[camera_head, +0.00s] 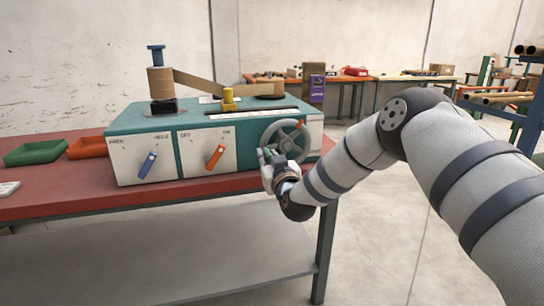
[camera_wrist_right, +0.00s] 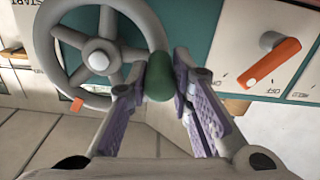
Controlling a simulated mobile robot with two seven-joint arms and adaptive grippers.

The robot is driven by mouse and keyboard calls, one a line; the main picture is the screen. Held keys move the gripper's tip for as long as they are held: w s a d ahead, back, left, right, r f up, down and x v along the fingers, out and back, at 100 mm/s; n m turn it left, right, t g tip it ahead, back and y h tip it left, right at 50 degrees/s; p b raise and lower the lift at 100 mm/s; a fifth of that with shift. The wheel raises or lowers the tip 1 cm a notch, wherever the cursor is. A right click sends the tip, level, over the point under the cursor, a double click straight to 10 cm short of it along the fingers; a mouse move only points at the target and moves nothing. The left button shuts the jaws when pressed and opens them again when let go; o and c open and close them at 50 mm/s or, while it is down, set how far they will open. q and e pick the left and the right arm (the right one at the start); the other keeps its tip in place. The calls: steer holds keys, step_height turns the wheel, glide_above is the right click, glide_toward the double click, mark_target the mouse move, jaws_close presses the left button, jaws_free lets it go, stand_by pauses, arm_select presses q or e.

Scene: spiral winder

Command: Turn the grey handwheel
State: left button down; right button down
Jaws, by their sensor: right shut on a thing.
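The grey handwheel (camera_head: 286,141) is on the right end of the front of the teal and white machine (camera_head: 145,125). In the right wrist view the spoked handwheel (camera_wrist_right: 98,61) fills the upper left, with an orange mark (camera_wrist_right: 76,104) on its rim. Its green knob (camera_wrist_right: 158,77) stands out from the rim between the purple-padded fingers of my right gripper (camera_wrist_right: 157,80). My right gripper (camera_head: 268,158) is shut on this knob at the wheel's lower left and hides part of the rim. My left gripper is not in view.
The machine's front also carries a blue switch (camera_head: 147,164) and an orange switch (camera_head: 215,156). A brown strip (camera_head: 210,85) runs across its top. Green (camera_head: 34,152) and orange (camera_head: 88,148) trays stand left on the red table (camera_head: 70,197). Open floor lies right.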

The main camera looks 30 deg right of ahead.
steer(key=n, duration=0.1)
steer(key=f+n, duration=0.2)
steer(key=shift+d+f+n, duration=0.1)
steer(key=shift+d+n, duration=0.15)
steer(key=shift+n, duration=0.15)
steer(key=s+d+f+n+b, duration=0.1)
steer(key=d+f+n, duration=0.3)
steer(key=n, duration=0.9)
steer(key=shift+s+d, duration=0.3)
steer(key=shift+d, duration=0.9)
steer(key=c, duration=1.4)
jaws_free()
